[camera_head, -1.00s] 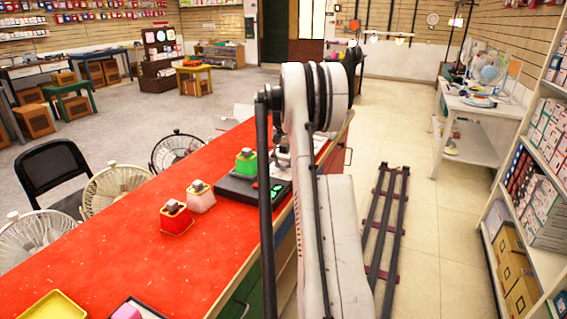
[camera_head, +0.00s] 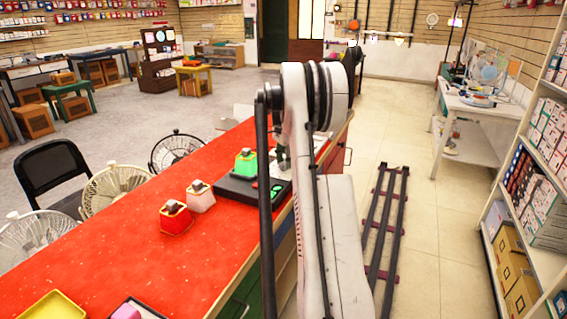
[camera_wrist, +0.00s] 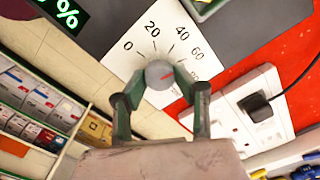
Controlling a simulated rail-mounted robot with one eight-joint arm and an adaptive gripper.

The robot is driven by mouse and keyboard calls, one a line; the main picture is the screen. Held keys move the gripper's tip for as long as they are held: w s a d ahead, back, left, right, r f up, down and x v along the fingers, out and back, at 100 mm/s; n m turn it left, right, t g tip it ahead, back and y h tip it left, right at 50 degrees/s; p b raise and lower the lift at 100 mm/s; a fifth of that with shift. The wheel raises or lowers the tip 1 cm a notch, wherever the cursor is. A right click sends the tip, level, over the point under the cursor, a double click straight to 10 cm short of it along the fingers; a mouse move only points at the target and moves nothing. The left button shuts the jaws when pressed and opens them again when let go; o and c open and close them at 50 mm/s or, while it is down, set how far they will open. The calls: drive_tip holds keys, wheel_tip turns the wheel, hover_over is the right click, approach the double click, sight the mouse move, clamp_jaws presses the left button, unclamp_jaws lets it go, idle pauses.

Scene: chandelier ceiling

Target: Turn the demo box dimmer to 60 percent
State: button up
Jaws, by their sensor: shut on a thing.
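The demo box (camera_head: 235,190) is a dark box on the red counter, left of my arm in the head view. In the wrist view its white scale plate (camera_wrist: 130,62) carries the marks 0, 20, 40, 60 and a partly covered mark beyond. The dimmer knob (camera_wrist: 158,71) is small, round and grey with a red pointer line. The pointer leans right, but its exact reading is unclear. A green percent display (camera_wrist: 66,13) is cut off, so its number is hidden. My gripper (camera_wrist: 159,80) is shut on the knob, a finger on each side; in the head view (camera_head: 283,162) it is small.
A white socket panel (camera_wrist: 225,118) with a black plug (camera_wrist: 258,106) lies close to the right finger. A green block-like item (camera_head: 246,162) stands on the box. White (camera_head: 200,198) and red (camera_head: 176,218) ones stand nearby on the red counter (camera_head: 130,245).

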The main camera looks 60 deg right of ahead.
sight(283, 163)
drive_tip(key=shift+m, duration=0.9)
drive_tip(key=o, duration=1.1)
wheel_tip(283, 163, up, 12)
drive_tip(key=shift+r, duration=0.1)
